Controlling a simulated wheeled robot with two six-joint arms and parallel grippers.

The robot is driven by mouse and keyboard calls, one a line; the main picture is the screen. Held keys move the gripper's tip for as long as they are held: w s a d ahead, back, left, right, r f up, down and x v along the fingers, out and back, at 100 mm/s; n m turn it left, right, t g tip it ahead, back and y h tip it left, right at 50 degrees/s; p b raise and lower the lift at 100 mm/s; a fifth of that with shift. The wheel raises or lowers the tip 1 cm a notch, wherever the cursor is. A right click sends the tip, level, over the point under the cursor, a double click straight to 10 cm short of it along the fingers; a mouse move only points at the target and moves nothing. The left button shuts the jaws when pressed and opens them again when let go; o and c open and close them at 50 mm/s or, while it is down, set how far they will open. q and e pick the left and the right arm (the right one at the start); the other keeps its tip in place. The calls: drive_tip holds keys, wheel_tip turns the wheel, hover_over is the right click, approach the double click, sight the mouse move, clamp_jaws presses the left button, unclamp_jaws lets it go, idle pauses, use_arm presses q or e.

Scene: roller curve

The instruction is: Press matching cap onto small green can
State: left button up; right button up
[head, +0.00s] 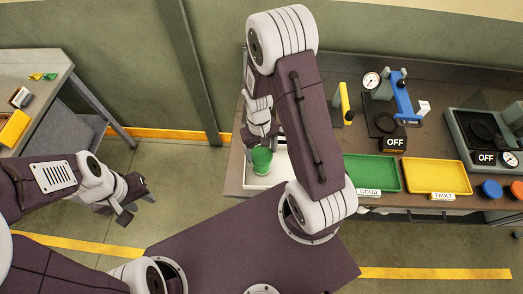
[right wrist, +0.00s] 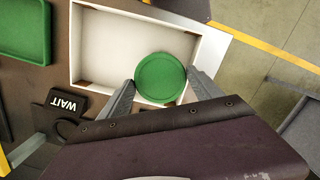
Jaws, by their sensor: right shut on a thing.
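A small green can (head: 261,161) is between the fingers of my right gripper (head: 262,140), at the white tray. In the right wrist view it shows as a round green disc (right wrist: 161,78) with a finger on each side, and the right gripper (right wrist: 163,85) is shut on it. Whether it touches the tray floor, and whether a cap sits on it, I cannot tell. My left gripper (head: 134,199) is open and empty over the floor at the left. No separate matching cap can be made out with certainty.
The white tray (right wrist: 90,40) has low walls. Right of it on the bench are a green GOOD tray (head: 372,172), a yellow FAULT tray (head: 437,176), presses marked OFF, and blue (head: 491,190) and orange round pieces. A side table (head: 48,70) holds small items.

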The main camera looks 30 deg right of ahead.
drive_tip(key=o, duration=1.4)
drive_tip(key=shift+r, duration=0.15)
drive_tip(key=shift+r+p, duration=1.35)
drive_tip(key=shift+p, duration=0.15)
wheel_tip(320, 180, up, 7)
drive_tip(key=p, duration=0.6)
